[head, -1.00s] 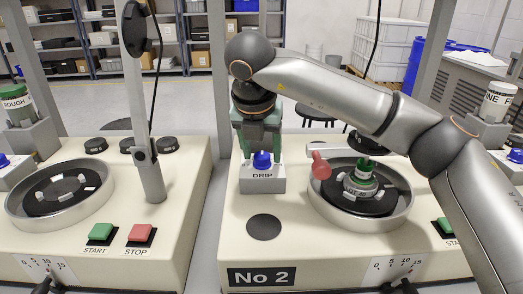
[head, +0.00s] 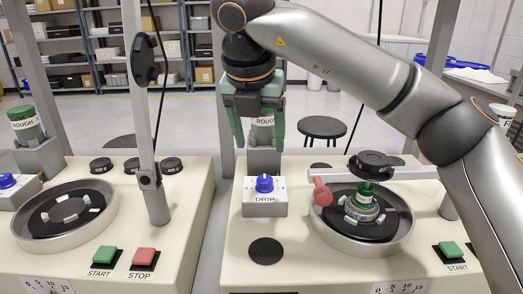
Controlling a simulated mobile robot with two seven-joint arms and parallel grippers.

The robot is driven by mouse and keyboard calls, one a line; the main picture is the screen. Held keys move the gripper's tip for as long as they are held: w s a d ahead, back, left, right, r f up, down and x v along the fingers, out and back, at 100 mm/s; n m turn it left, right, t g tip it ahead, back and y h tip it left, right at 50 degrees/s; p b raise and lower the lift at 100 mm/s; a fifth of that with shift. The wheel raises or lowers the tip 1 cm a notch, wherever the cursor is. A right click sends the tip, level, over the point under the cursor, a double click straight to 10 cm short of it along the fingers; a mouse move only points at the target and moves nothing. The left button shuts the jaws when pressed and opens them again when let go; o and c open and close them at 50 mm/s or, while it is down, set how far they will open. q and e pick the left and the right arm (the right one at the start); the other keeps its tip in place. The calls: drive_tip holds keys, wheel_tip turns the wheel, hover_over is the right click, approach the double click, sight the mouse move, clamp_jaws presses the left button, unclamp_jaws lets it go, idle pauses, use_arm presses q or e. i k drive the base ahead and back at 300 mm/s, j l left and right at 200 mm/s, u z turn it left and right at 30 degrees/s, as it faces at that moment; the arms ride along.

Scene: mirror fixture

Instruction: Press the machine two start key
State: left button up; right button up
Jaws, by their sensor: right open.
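Machine two is the right-hand cream machine (head: 330,262). Its green start key (head: 452,250), labelled START, is at the right of its top, partly close to my arm in the picture. My right gripper (head: 259,145) hangs with fingers down and apart, above and behind the DRIP box at the machine's left. A container labelled ROUGH (head: 263,130) shows between the fingers; the frame does not show it touching them. The gripper is far left of the start key. My left gripper is not in view.
A DRIP box (head: 265,203) with a blue knob stands at the left of machine two. A round plate (head: 318,240) with a red-handled lever and an overhead arm (head: 430,172) lies between the gripper and the key. The left machine has green START (head: 103,254) and red STOP (head: 145,257) keys.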

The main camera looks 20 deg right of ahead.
sight(450, 250)
drive_tip(key=k, duration=1)
